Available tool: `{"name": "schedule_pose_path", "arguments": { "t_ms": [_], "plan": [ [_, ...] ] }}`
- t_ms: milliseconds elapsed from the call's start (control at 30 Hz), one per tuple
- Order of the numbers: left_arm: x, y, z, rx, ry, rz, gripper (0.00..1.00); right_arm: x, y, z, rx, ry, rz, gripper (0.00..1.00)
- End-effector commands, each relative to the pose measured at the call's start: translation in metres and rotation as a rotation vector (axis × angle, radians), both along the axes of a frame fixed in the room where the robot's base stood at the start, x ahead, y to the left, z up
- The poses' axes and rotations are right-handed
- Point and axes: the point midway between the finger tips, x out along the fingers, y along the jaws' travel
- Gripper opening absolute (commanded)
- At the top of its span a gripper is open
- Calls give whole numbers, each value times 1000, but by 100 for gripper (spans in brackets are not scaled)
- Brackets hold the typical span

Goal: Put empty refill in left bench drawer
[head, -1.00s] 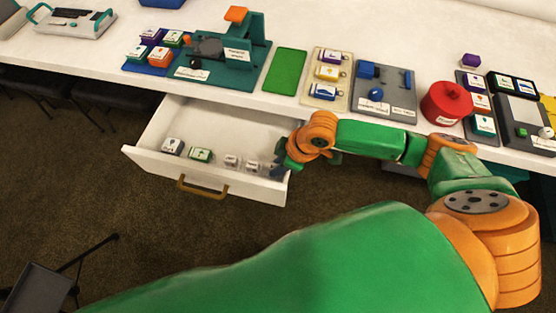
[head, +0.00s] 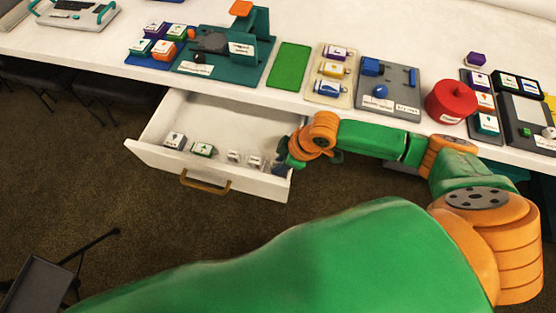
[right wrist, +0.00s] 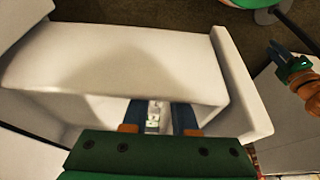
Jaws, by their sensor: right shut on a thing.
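My right gripper (head: 284,160) is at the right end of the open white bench drawer (head: 210,174). In the right wrist view its blue fingers (right wrist: 160,116) are shut on a small whitish refill (right wrist: 153,115), low against the drawer's pale walls. In the head view the held refill is hidden or too small to make out.
On the white bench (head: 300,37) stand a teal fixture (head: 245,48), a green mat (head: 289,65), a tray with labelled blocks (head: 347,91), a grey board (head: 389,98) and a red pot (head: 452,102).

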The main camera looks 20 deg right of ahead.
Motion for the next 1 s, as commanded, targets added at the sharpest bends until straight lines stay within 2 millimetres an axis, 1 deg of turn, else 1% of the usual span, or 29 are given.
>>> {"name": "schedule_pose_path", "arguments": {
  "t_ms": [33, 267, 300, 400, 567, 600, 633, 1000],
  "plan": [
    [0, 0, 2, 0, 0, 0, 27, -3, -4, -2, -12, 11, -1, 0],
    [0, 0, 2, 0, 0, 0, 27, -3, -5, -4, -14, 11, -2, 0],
    [0, 0, 2, 0, 0, 0, 27, -3, -5, -4, -14, 11, -2, 37],
    [0, 0, 2, 0, 0, 0, 27, -3, -5, -4, -15, 12, -2, 61],
    [0, 0, 1, 0, 0, 0, 27, -4, -5, -4, -15, 13, -2, 61],
    [0, 0, 1, 0, 0, 0, 27, -4, -5, -4, -16, 13, -2, 50],
    [0, 0, 1, 0, 0, 0, 27, -4, -5, -4, -16, 13, -2, 54],
    [0, 0, 1, -1, 0, 0, 27, -4, -6, -5, -17, 14, -2, 54]
  ]
}}
